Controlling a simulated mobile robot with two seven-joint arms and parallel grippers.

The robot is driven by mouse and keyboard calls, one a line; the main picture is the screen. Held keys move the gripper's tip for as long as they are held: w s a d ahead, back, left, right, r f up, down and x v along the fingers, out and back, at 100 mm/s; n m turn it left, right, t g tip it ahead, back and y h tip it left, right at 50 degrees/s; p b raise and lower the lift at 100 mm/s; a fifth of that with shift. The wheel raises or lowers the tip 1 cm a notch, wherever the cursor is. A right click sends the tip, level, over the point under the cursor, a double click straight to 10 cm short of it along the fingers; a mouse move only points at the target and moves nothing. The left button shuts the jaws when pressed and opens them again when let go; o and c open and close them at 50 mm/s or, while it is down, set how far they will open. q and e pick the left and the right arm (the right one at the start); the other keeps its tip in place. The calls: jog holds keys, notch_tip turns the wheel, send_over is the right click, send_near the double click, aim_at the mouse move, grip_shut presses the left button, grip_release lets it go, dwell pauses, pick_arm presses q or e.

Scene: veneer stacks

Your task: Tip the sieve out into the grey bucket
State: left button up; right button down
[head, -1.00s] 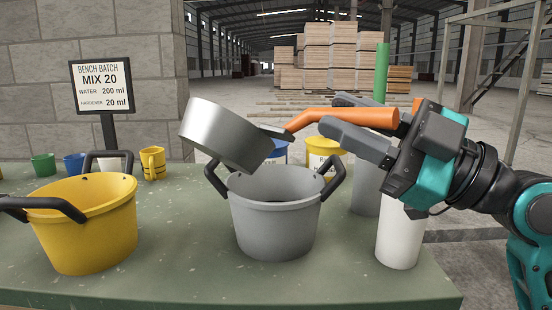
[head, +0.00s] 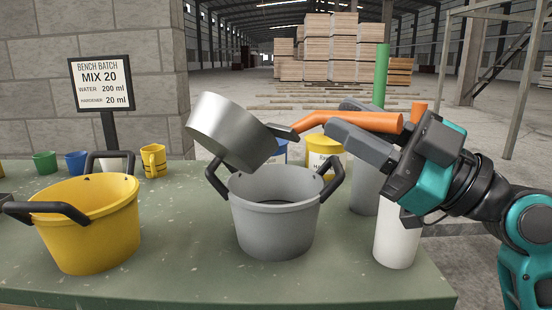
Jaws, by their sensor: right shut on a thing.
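The metal sieve (head: 228,130) is tilted above the back left of the grey bucket (head: 275,227), its lower edge over the bucket's opening. Its inside and anything in it are hidden from me. The orange sieve handle (head: 340,119) runs right into my right gripper (head: 352,122), which is shut on it. The grey bucket stands upright on the green bench, with black handles at both sides. The part of its inside that I see looks empty. My left gripper is not in view.
A yellow bucket (head: 90,235) stands at the left. A white cylinder (head: 397,240) stands right of the grey bucket, below my right gripper. Blue and yellow tubs (head: 323,150) are behind. A sign (head: 102,85) and small cups stand at the back left. Bench (head: 190,265) between buckets is clear.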

jog(key=shift+w+d+r+m+t+p, duration=0.1)
jog(key=shift+w+d+m+t+p, duration=0.1)
jog(key=shift+m+t+p, duration=0.25)
jog(key=shift+w+d+r+m+t+p, duration=0.15)
jog(key=shift+m+t+p, duration=0.1)
jog(key=shift+m+p, duration=0.4)
jog(key=shift+w+d+m+t+h+p, duration=0.25)
jog(key=shift+m+t+p, duration=0.25)
jog(key=shift+m+p, duration=0.4)
jog(key=shift+w+d+f+m+t+h+p, duration=0.1)
jog(key=shift+w+d+m+t+h+p, duration=0.15)
jog(key=shift+m+t+p, duration=0.6)
jog(key=shift+d+m+g+p, duration=0.1)
jog(key=shift+m+g+p, duration=0.2)
jog(key=shift+p, duration=0.35)
jog(key=shift+w+m+p, duration=0.1)
jog(key=shift+m+p, duration=0.25)
